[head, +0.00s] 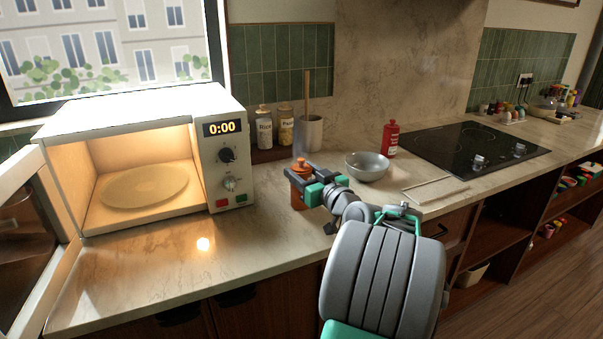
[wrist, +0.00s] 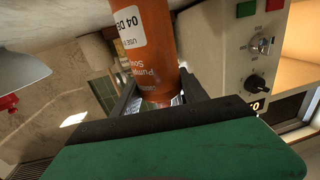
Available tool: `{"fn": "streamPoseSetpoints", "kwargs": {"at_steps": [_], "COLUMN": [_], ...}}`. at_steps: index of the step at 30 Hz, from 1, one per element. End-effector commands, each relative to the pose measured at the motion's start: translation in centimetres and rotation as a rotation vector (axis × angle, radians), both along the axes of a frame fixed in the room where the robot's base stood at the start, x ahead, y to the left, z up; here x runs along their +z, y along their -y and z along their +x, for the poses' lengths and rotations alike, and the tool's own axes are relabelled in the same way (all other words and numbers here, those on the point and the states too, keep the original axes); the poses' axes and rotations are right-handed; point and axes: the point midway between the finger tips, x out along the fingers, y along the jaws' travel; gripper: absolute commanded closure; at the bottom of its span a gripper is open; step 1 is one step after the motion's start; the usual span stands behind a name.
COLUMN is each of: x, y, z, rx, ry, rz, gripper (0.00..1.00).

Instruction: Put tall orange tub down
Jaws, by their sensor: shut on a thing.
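The tall orange tub (head: 298,201) is upright at the counter, right of the microwave and left of the grey bowl. Its orange lid shows above my gripper (head: 304,184), which is shut around its upper part. The wrist view shows the orange tub (wrist: 152,50) between the two dark fingers, with a white date label and soup lettering on its side. I cannot tell whether its base touches the counter (head: 255,222) or hangs just above it.
The lit microwave (head: 219,165) stands open at left, its door (head: 30,240) swung out, an empty plate inside. A grey bowl (head: 367,167), red bottle (head: 391,138), white board (head: 435,190) and black hob (head: 470,148) lie to the right. Jars (head: 264,130) and a utensil pot (head: 311,133) stand behind. Counter before the microwave is clear.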

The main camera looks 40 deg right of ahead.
Motion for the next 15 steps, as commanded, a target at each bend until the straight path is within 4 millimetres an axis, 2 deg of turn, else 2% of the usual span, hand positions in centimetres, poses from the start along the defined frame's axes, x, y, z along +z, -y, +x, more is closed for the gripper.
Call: {"fn": "streamPoseSetpoints", "kwargs": {"at_steps": [7,8,15], "x": [-0.15,-0.21,-0.08], "y": [-0.02,-0.02,-0.03], "z": [0.00,0.00,0.00], "rx": [0.000,0.000,0.000], "ry": [0.002,0.000,0.000], "rz": [-0.003,-0.002,-0.001], "gripper": [1.00,0.48,0.29]}}
